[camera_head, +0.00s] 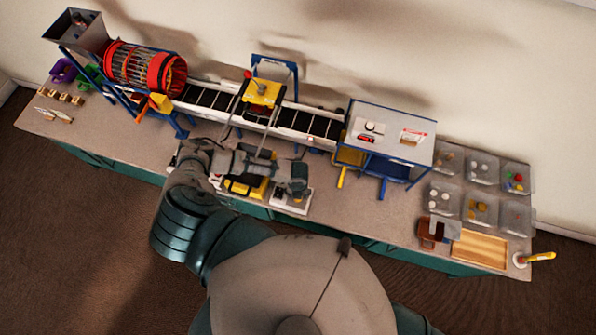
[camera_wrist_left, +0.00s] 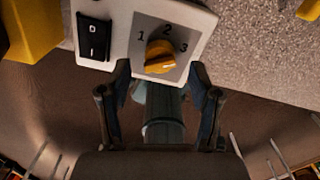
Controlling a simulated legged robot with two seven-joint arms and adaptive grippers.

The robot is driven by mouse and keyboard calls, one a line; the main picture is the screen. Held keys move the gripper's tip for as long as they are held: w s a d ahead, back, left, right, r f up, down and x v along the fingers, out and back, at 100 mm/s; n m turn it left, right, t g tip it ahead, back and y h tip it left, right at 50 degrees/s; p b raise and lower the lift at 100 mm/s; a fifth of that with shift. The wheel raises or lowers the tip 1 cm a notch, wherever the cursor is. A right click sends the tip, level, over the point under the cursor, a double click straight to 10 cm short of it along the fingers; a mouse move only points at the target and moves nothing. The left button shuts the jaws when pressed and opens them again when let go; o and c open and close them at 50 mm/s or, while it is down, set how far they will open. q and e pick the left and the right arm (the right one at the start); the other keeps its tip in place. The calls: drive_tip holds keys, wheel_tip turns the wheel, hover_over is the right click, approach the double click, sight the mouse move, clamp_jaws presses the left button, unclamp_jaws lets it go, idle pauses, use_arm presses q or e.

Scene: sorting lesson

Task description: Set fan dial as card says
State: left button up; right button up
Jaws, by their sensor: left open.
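The fan dial (camera_wrist_left: 160,57) is an orange knob on a white panel (camera_wrist_left: 118,20) with the numbers 1, 2 and 3 around its upper side. A pale mark shows on the knob's lower right; I cannot tell which number it is set to. My left gripper (camera_wrist_left: 160,70) is open, with one finger on each side of the knob and its tips near the panel's lower edge. In the head view my left arm mostly covers the white panel (camera_head: 290,204). A small printed label (camera_head: 412,136) lies on the blue-framed box; its text is unreadable. My right gripper is out of view.
A black switch (camera_wrist_left: 94,37) sits left of the dial, and a yellow part (camera_wrist_left: 30,30) stands beyond it. The conveyor (camera_head: 305,122) runs behind my arm. Clear trays (camera_head: 446,200), a wooden tray (camera_head: 478,249) and a brown bin (camera_head: 430,232) stand at the right.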

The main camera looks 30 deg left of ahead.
use_arm(q)
wheel_tip(320, 180, up, 9)
idle(0.8)
